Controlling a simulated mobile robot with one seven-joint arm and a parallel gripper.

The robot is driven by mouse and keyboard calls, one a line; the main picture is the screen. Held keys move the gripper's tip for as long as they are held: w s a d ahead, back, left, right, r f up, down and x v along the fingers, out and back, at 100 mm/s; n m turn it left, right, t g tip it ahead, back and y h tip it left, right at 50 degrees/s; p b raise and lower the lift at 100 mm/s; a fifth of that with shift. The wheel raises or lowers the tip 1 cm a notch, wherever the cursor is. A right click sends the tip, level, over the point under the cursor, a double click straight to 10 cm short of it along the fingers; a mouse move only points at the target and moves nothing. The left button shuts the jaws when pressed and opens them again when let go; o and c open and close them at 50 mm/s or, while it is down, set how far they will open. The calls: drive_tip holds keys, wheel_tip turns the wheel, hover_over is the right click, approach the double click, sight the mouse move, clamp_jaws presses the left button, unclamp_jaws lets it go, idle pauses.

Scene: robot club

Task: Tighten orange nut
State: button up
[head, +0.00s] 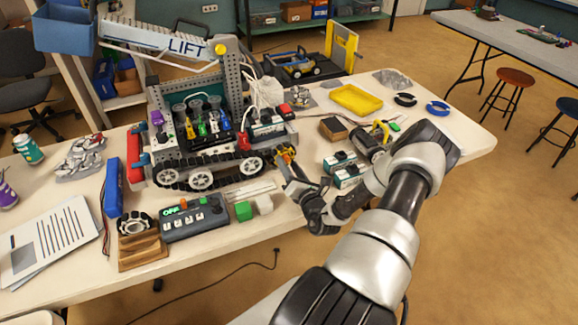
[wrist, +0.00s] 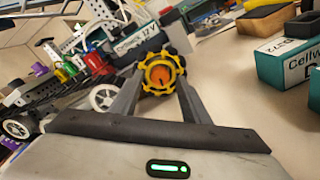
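The orange nut (wrist: 161,76) sits in the centre of a yellow toothed wheel (wrist: 146,84) in the wrist view. The wheel is at the near front end of the tracked robot; in the head view this spot shows as a small yellow-orange patch (head: 287,152), partly hidden by my gripper. My gripper (wrist: 160,88) is open, with its two dark fingers spread to the left and right of the wheel and pointing at it. I cannot tell whether the fingertips touch the wheel. In the head view my gripper (head: 287,166) is low beside the tracked robot (head: 215,150).
Teal-labelled boxes (head: 345,170) stand close to the right of my gripper. A yellow tray (head: 356,100) is farther back.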

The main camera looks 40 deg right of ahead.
drive_tip(key=v, duration=1.7)
drive_tip(key=shift+s+p, duration=0.15)
drive_tip(key=shift+p, duration=0.15)
drive_tip(key=shift+a, duration=0.15)
